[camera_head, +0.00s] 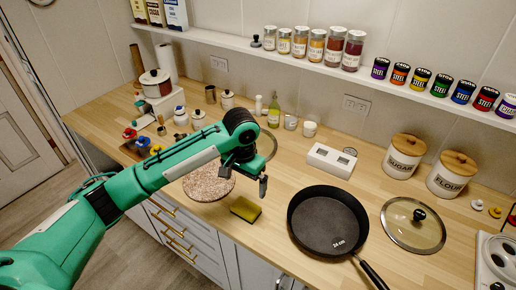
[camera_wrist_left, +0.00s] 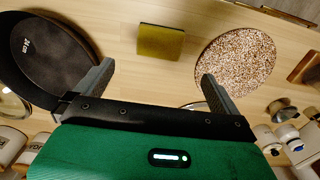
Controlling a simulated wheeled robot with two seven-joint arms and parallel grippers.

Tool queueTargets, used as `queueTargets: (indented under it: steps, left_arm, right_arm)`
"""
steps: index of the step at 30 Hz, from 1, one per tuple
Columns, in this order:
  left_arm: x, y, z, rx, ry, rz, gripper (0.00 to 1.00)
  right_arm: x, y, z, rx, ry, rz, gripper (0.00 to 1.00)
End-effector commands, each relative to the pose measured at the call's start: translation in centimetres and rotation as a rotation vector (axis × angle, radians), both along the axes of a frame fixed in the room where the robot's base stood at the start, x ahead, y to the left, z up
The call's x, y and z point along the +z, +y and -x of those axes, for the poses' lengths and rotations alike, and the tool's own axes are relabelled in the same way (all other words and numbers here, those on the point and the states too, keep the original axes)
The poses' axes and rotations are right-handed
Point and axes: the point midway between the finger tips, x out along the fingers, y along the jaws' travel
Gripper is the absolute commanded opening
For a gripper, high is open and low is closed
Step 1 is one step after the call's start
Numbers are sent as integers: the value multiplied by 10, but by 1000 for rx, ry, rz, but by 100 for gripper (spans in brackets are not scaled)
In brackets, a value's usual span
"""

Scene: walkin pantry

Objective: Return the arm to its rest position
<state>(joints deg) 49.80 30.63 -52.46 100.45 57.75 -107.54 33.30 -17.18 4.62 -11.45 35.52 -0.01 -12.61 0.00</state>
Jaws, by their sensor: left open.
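My left arm (camera_head: 150,180) is green and reaches in from the lower left of the head view, over the wooden counter. My left gripper (camera_head: 246,178) is black, points down and is open above the counter. In the left wrist view, the gripper's two grey fingers (camera_wrist_left: 157,82) stand wide apart with nothing between them. A yellow sponge with a dark underside (camera_head: 245,209) lies on the counter below the gripper, apart from it; it also shows beyond the fingers in the left wrist view (camera_wrist_left: 160,42). My right gripper is not in view.
A speckled round board (camera_head: 208,187) lies partly behind my arm. A black pan (camera_head: 327,222) and a glass lid (camera_head: 413,226) are to the right. A white scale (camera_head: 331,160), canisters (camera_head: 404,156) and bottles stand farther back. A shelf (camera_head: 300,62) with jars runs along the wall.

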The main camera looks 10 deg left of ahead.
Motion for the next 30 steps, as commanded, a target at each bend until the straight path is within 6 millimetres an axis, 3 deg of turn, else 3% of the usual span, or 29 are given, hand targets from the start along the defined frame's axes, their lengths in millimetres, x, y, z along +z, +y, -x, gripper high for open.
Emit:
queueTargets:
  steps: [8, 19, 25, 30]
  left_arm:
    - [-13, -10, 11, -25, -4, 24, 100]
    - [-69, -56, 80, -117, -91, 190, 100]
    - [-89, -62, 119, -105, -152, 258, 100]
    - [-102, -54, 151, -63, -205, 286, 100]
  right_arm:
    - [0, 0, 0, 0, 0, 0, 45]
    - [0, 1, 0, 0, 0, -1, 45]
    - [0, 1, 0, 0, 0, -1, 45]
    - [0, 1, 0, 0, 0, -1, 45]
